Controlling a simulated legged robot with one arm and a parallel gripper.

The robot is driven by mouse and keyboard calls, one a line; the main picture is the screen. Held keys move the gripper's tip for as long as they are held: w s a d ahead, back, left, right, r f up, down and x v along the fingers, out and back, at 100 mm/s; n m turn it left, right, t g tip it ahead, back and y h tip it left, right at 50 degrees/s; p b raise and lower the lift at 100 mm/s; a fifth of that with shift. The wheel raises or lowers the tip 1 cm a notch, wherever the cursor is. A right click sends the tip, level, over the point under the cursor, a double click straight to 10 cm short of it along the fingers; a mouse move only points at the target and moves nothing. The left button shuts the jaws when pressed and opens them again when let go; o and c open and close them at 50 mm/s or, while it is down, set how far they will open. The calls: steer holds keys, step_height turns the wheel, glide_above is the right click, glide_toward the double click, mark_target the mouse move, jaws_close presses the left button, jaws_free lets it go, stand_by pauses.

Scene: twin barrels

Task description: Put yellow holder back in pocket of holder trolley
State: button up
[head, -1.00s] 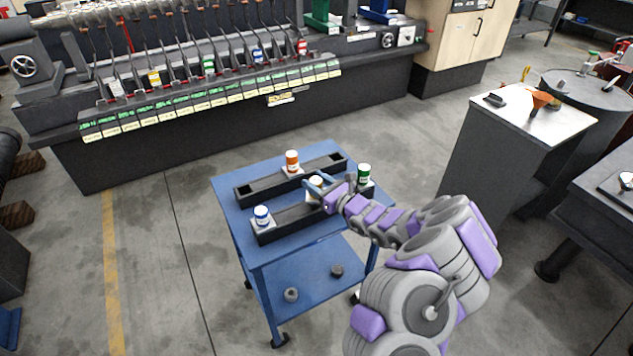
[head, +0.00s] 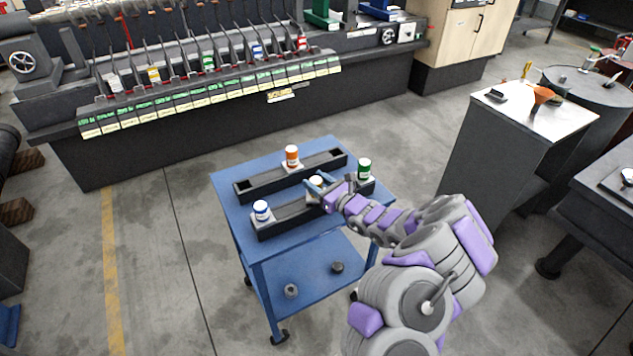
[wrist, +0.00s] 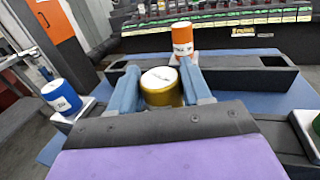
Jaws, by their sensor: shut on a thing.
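The yellow holder (wrist: 160,88), a gold-yellow cylinder with a white top, is between the two blue fingers of my gripper (wrist: 161,82) in the wrist view. My gripper (head: 319,183) is shut on it over the front rack of the blue holder trolley (head: 232,184). In the head view only the holder's pale top (head: 315,181) shows; the gripper hides the rest. The holder looks upright, at the front rack's middle. Its lower end is hidden, so I cannot tell how deep it sits in the pocket.
A blue holder (head: 261,210) and a green holder (head: 364,168) stand at the front rack's left and right ends. An orange holder (head: 292,156) stands in the back rack (head: 262,182), which has empty pockets at both ends. Two dark round parts lie on the lower shelf (head: 318,287).

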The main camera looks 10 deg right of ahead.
steer(key=shift+f, duration=0.4)
steer(key=o, duration=1.3)
steer(key=p+v, duration=0.4)
steer(key=v, duration=1.3)
steer(key=shift+s+d, duration=0.15)
steer(key=shift+s, duration=0.05)
